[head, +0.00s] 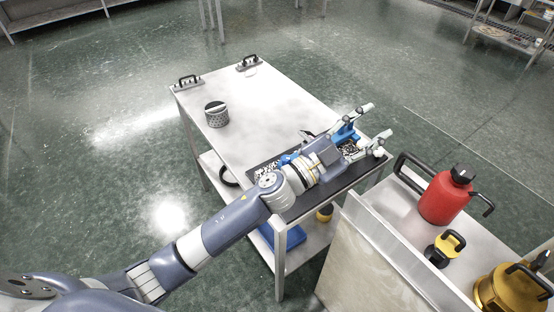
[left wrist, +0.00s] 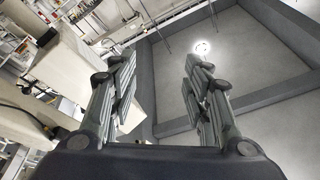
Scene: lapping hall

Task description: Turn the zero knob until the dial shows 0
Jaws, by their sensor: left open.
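My left gripper (head: 378,123) is open, its two fingers spread apart over the right end of the cart's top. The fingers also show apart and empty in the left wrist view (left wrist: 158,64). A blue device (head: 345,133) stands beside and partly behind the gripper on a black mat (head: 345,182). The gripper and forearm hide much of the mat and what stands on it. I cannot make out the zero knob or the dial reading in either view. My right gripper is not in view.
The metal cart top (head: 260,110) is mostly clear, with a perforated dark cup (head: 216,115) at left and black handles (head: 188,82) at the far edge. A second metal surface at right holds a red canister (head: 443,200), a yellow-black item (head: 444,249) and a brass-coloured vessel (head: 508,292).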

